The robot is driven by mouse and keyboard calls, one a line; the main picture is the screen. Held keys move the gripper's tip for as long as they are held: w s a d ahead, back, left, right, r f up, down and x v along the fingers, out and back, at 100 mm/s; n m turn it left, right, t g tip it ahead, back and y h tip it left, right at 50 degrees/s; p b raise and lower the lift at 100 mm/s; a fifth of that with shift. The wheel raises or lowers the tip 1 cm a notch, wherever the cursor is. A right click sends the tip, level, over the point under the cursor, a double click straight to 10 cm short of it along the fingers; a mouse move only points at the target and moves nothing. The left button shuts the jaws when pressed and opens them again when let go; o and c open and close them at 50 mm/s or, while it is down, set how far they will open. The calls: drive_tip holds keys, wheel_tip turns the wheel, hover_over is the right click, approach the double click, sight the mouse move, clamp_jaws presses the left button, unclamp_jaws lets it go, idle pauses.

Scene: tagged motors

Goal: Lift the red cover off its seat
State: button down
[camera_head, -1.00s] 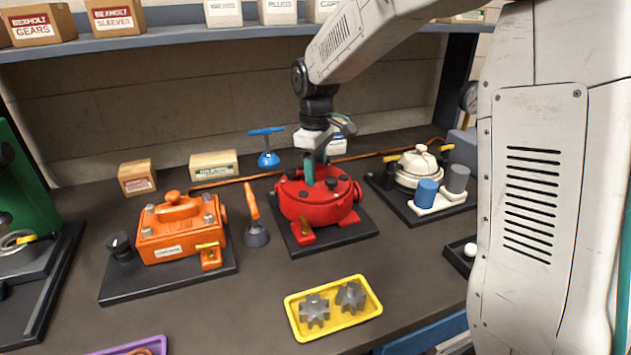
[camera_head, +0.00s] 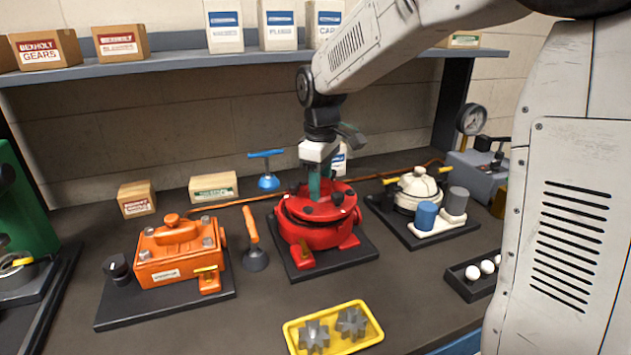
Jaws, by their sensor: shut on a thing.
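The red cover (camera_head: 334,208) is the round top of the red motor housing (camera_head: 318,236), which stands on a black base plate (camera_head: 352,252) in the middle of the bench. My gripper (camera_head: 320,191) points down from above, its teal fingers shut on the middle of the cover. The fingers hide the part they hold. A dark line shows between cover and housing at the left, and the cover looks slightly raised or tilted. I cannot tell whether it is fully clear of its seat.
An orange motor (camera_head: 172,252) stands left, with an orange-handled tool (camera_head: 253,243) between. A cream motor (camera_head: 416,186) with blue and grey cylinders stands right. A yellow tray (camera_head: 372,331) with grey gears lies in front. A blue-handled tool (camera_head: 268,170) stands behind. A shelf (camera_head: 180,61) runs above.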

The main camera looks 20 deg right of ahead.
drive_tip(key=s+r, duration=0.4)
drive_tip(key=s, duration=0.9)
drive_tip(key=shift+d+r, duration=0.2)
drive_tip(key=shift+d, duration=0.2)
